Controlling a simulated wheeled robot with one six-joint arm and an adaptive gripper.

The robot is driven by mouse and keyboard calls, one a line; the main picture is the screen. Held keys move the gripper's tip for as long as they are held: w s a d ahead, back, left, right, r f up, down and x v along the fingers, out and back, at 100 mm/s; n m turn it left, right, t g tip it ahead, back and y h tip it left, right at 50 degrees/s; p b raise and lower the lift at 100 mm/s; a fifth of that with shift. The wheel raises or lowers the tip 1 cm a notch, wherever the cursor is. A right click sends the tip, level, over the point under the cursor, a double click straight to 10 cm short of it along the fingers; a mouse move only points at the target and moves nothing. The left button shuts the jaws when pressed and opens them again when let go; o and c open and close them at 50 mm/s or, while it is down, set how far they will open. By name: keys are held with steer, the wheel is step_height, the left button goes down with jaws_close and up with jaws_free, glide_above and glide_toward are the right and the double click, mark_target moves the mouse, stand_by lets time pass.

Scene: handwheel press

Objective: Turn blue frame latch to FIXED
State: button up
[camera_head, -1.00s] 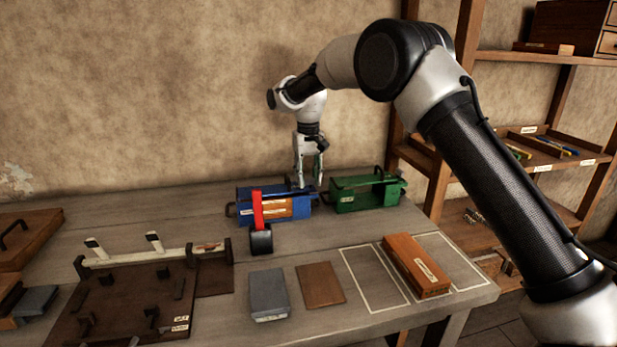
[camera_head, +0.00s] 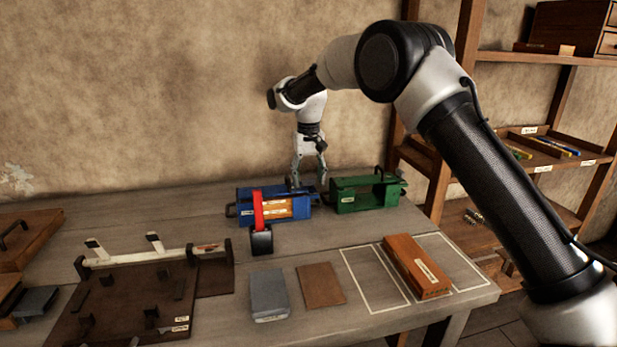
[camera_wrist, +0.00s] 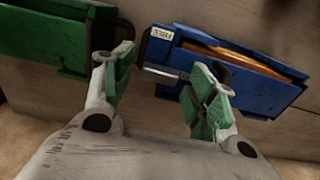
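The blue frame (camera_head: 245,194) stands at the back of the table, with an orange-brown piece inside it. It also shows at the upper right in the wrist view (camera_wrist: 270,88), with a small white label (camera_wrist: 162,33) at its corner. My gripper (camera_head: 309,181) is low at the blue frame's right end, beside the green frame (camera_head: 350,201). In the wrist view, my gripper's (camera_wrist: 160,88) green-padded fingers are spread apart. A thin grey bar (camera_wrist: 163,71) at the blue frame's end shows between them. The right finger partly hides a dark rounded part there. The latch's setting cannot be read.
A red strap with a black block (camera_head: 261,241) is at the blue frame's front. A grey block (camera_head: 269,295), a brown plate (camera_head: 320,285) and an orange-brown block (camera_head: 417,266) lie in front. A dark fixture board (camera_head: 120,305) is at left. Shelves stand at right.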

step_height(320, 180, up, 12)
stand_by(0.6)
